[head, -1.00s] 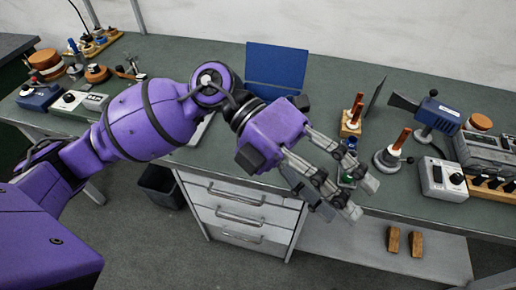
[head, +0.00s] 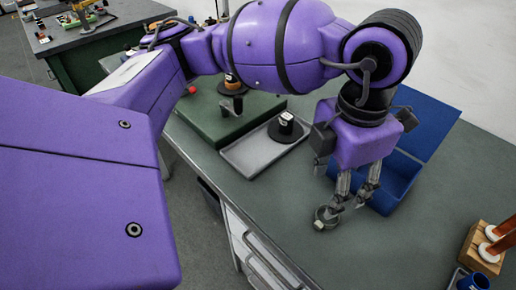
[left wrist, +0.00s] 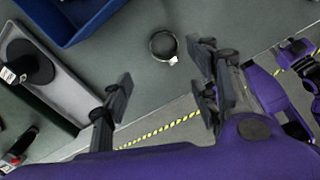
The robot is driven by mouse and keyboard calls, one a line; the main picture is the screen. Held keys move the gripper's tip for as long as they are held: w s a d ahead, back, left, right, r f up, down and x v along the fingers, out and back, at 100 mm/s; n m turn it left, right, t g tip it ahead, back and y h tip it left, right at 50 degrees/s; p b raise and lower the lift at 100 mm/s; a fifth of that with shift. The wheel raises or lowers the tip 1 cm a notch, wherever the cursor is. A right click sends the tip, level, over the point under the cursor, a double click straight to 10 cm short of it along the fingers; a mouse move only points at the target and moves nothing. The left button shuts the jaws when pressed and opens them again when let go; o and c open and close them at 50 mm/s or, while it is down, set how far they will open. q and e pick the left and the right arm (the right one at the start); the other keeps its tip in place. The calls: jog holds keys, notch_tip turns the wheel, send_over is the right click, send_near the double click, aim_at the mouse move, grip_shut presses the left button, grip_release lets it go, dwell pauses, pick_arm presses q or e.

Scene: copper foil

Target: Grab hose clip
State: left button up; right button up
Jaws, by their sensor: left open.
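The hose clip, a small round metal ring with a pale screw part (head: 326,217), lies flat on the green bench top. It also shows in the left wrist view as a thin ring (left wrist: 163,46) with its pale part at the lower right. My left gripper (head: 349,203) points down with its fingers close to the ring in the head view. In the left wrist view the fingers of my left gripper (left wrist: 163,68) are spread apart, with nothing between them, and the ring lies just beyond the gap.
A blue open box (head: 398,178) with a raised lid stands right behind my left gripper. A grey tray (head: 250,160) with a dark spool (head: 286,126) lies to the left. A wooden block with upright rods (head: 482,245) stands at the right. The bench's front edge is near.

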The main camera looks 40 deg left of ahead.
aim_at(324, 219)
pick_arm(q)
notch_tip(324, 219, down, 2)
jog(key=shift+w+f, duration=0.1)
jog(key=shift+w, duration=0.05)
jog(key=f, duration=0.6)
jog(key=shift+d+f, duration=0.4)
jog(key=shift+r, duration=0.1)
jog(key=c, duration=1.1)
